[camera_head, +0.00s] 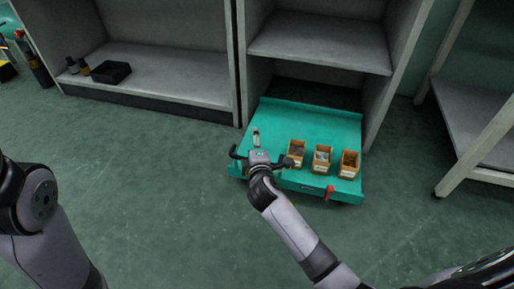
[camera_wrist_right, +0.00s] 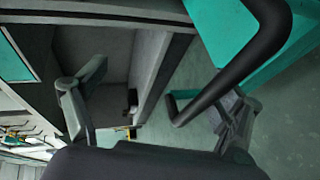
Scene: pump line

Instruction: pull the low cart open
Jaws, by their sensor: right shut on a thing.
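The low cart (camera_head: 300,121) is a teal flat cart. Its rear is at the opening of the grey shelf bay and its front stands out over the floor. My right gripper (camera_head: 261,155) is over the cart's front left part and is shut on its black handle; the grip itself is partly hidden. In the right wrist view the black handle (camera_wrist_right: 235,75) runs beside one finger, with the teal cart edge behind it. My left gripper is out of view; only part of my left arm shows at the left.
Three small tan bins with parts, the middle one (camera_head: 322,156) among them, stand on the cart. A red knob (camera_head: 330,191) is at its front. Grey shelving (camera_head: 165,76) flanks it, with a black tray (camera_head: 111,72) at left. The green floor (camera_head: 160,165) in front is clear.

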